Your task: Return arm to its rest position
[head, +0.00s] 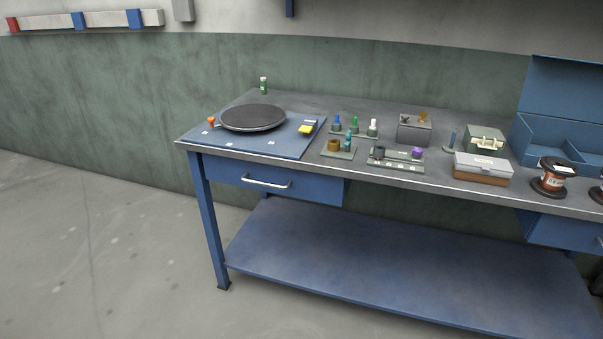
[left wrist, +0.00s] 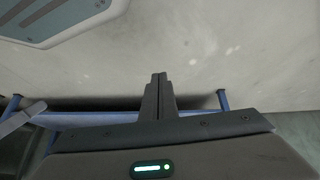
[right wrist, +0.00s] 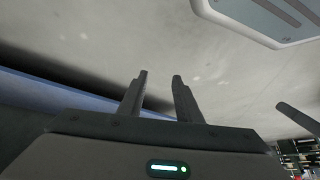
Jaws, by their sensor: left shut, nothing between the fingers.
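My left gripper (left wrist: 158,79) shows in the left wrist view with its two fingers together and nothing between them, over bare floor. My right gripper (right wrist: 160,76) shows in the right wrist view with its fingers apart and nothing between them, also over the floor. Neither gripper shows in the head view. A copper spool (head: 552,178) with dark flanges stands upright at the right end of the workbench (head: 300,97). A second spool (head: 597,194) is cut off by the right picture edge. Both grippers are clear of the spools.
The bench holds a round dark turntable (head: 252,118) on a blue mat (head: 281,145), several small holders, a box with a grey lid (head: 483,166) and a blue bin (head: 545,135). A drawer (head: 270,182) and lower shelf (head: 370,265) are below. The floor at left is clear.

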